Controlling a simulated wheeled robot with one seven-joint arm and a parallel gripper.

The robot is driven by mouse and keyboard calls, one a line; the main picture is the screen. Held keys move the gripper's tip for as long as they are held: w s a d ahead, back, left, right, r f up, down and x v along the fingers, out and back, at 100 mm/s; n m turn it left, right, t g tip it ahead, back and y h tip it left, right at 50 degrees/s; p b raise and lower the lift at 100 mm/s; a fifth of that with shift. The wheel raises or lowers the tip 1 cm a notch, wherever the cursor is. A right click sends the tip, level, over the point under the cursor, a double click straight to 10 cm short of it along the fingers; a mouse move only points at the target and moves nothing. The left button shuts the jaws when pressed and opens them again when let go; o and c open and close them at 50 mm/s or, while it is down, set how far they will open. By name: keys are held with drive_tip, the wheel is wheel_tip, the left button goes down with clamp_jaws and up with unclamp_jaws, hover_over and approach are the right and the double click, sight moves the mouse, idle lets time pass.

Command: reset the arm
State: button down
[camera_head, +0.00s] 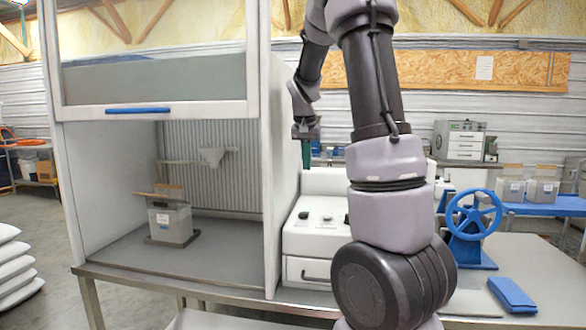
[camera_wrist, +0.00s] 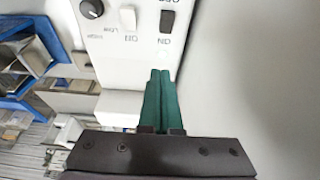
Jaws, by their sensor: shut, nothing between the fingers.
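My gripper (camera_wrist: 158,98) has green fingers, pressed together and empty in the wrist view. In the head view it (camera_head: 306,153) hangs pointing down beside the cabinet's right wall, above the white control box. My arm rises in front of the bench and bends back at the top of the picture. The white control panel (camera_wrist: 128,70) shows in the wrist view with a dark knob, a white switch and a black switch, close to the fingertips. I cannot tell whether the fingertips touch it. In the head view the control box (camera_head: 312,235) stands right of the cabinet.
The cabinet (camera_head: 283,160) has its blue-handled sash (camera_head: 150,107) raised, with a grey container (camera_head: 170,222) inside. Several white sacks (camera_head: 14,275) lie at left. Bench surface beside the block is clear.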

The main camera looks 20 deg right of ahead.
drive_tip(key=s+a+r+n+t+y, duration=0.1)
drive_tip(key=s+a+r, duration=0.1)
drive_tip(key=s+a, duration=0.3)
drive_tip(key=s+a+r+t+y, duration=0.1)
drive_tip(key=s+a+r, duration=0.2)
drive_tip(key=s, duration=0.9)
drive_tip(key=s+a+r+n+t+y, duration=0.1)
drive_tip(key=s+a+r+t+y, duration=0.1)
drive_tip(key=s+a, duration=0.6)
drive_tip(key=shift+s+a+r+n, duration=0.15)
drive_tip(key=shift+s+r+n, duration=0.15)
drive_tip(key=shift+s, duration=0.45)
drive_tip(key=c, duration=1.5)
unclamp_jaws()
drive_tip(key=shift+c, duration=0.2)
